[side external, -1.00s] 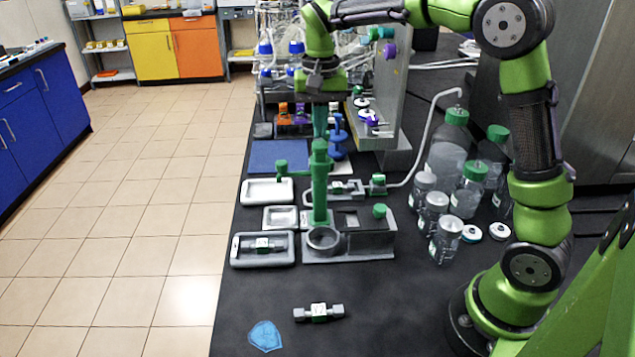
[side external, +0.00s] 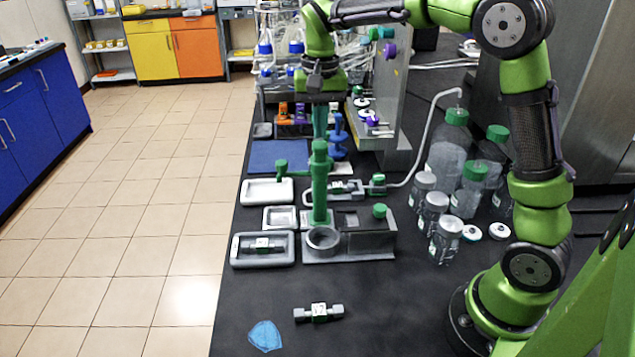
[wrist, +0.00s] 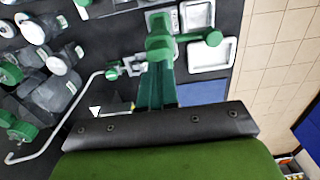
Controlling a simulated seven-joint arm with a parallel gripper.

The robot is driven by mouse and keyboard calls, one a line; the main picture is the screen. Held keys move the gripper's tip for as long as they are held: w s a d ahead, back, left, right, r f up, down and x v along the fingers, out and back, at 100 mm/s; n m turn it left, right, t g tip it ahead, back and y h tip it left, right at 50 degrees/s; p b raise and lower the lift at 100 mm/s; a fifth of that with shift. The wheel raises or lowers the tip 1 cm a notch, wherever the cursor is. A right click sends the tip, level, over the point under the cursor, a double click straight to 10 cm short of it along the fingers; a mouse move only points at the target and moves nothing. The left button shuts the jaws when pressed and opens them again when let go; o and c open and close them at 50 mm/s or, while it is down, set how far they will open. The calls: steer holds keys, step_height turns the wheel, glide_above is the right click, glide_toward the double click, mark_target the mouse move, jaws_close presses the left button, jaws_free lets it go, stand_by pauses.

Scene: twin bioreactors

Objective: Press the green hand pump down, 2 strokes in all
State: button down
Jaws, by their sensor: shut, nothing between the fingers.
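The green hand pump (side external: 320,185) stands upright at the back of a grey base (side external: 350,245), with a round cup at its foot. A green side arm with a knob (side external: 282,167) sticks out to its left. My gripper (side external: 320,134) points straight down just over the pump's top, its teal fingers closed together with nothing between them. In the wrist view the shut fingers (wrist: 158,105) reach to the green pump head (wrist: 160,45). The fingertips look to be at or very near the head; whether they touch is hard to tell.
A blue hand pump (side external: 338,138) stands close behind on the right. White trays (side external: 266,192) lie left of the pump. Clear bottles with green caps (side external: 450,150) and jars crowd the right. A grey connector piece (side external: 318,313) and a blue patch (side external: 265,336) lie on the open front table.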

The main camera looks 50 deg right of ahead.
mark_target(320, 144)
steer(key=shift+f, duration=1.8)
steer(key=shift+r, duration=1.85)
steer(key=shift+f, duration=1.9)
steer(key=shift+r, duration=1.9)
